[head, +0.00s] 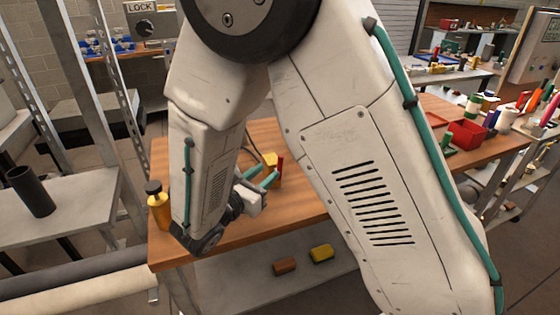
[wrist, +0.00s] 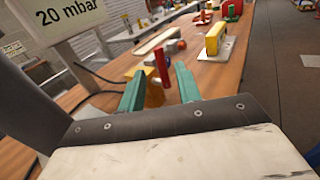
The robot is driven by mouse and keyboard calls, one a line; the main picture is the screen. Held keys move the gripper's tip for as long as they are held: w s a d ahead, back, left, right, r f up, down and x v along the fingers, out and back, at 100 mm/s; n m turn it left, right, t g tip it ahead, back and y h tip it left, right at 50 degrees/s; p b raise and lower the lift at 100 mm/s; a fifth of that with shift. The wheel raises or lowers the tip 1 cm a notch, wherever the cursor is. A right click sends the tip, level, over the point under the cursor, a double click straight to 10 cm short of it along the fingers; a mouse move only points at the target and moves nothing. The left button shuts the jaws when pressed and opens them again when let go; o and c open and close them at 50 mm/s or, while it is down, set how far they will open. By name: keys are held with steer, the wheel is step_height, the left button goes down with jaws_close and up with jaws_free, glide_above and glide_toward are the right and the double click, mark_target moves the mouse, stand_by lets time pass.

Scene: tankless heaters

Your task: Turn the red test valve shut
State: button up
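The red test valve handle (wrist: 162,66) stands upright in the wrist view, between the tips of my gripper's teal fingers (wrist: 160,74) as seen from the wrist. My gripper is open, with a wide gap between its fingers. A yellow part (wrist: 139,72) lies just behind and left of the red handle. In the head view the red handle (head: 280,169) and the yellow part (head: 270,160) are just beyond my gripper (head: 268,169). I cannot tell whether a finger touches the handle. The handle's lower end is dim between the fingers.
A yellow-handled piece (wrist: 214,39) on a grey plate stands farther along the wooden bench (head: 235,232). A "20 mbar" sign (wrist: 72,18) is at upper left, with a dark cable near it. A gold canister (head: 158,208) stands at the bench's left end. A red bin (head: 467,134) is at right.

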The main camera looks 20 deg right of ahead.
mark_target(279, 162)
steer(key=x, duration=0.7)
steer(key=shift+w+d, duration=0.15)
steer(key=shift+d, duration=0.1)
jaws_close()
